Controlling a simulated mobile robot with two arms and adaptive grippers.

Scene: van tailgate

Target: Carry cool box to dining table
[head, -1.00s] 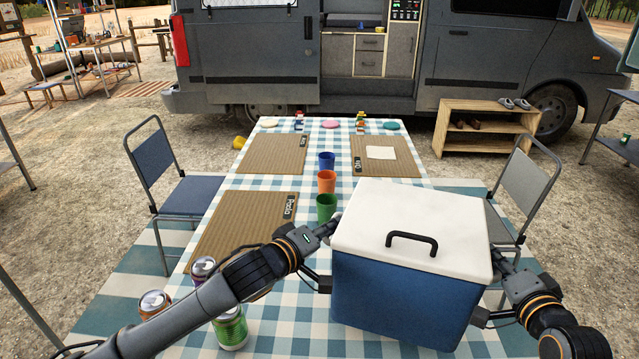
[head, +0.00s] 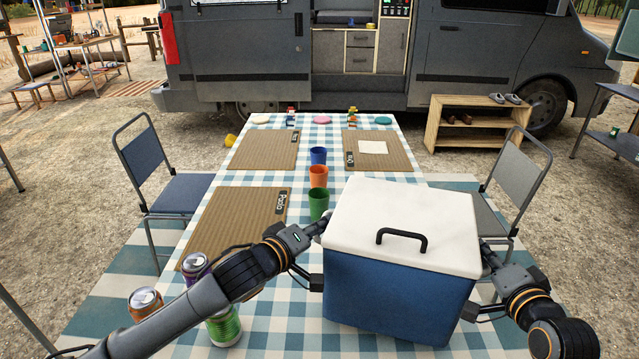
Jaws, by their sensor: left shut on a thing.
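The cool box (head: 395,295) is blue with a white lid and a black handle. It is upright over the near right part of the dining table (head: 290,327), which has a blue and white checked cloth. I cannot tell whether its base touches the cloth. My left gripper (head: 318,258) is shut on the box's left side, its fingertips partly hidden by the box. My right gripper (head: 482,280) is at the box's right side; its fingers are mostly hidden behind the box and arm.
Several cans (head: 224,326) stand at the table's near left. Blue, orange and green cups (head: 319,203) stand in a row behind the box. Placemats (head: 238,222) lie flat. Chairs flank the table, left (head: 143,153) and right (head: 517,161). A low shelf (head: 478,140) stands by the van.

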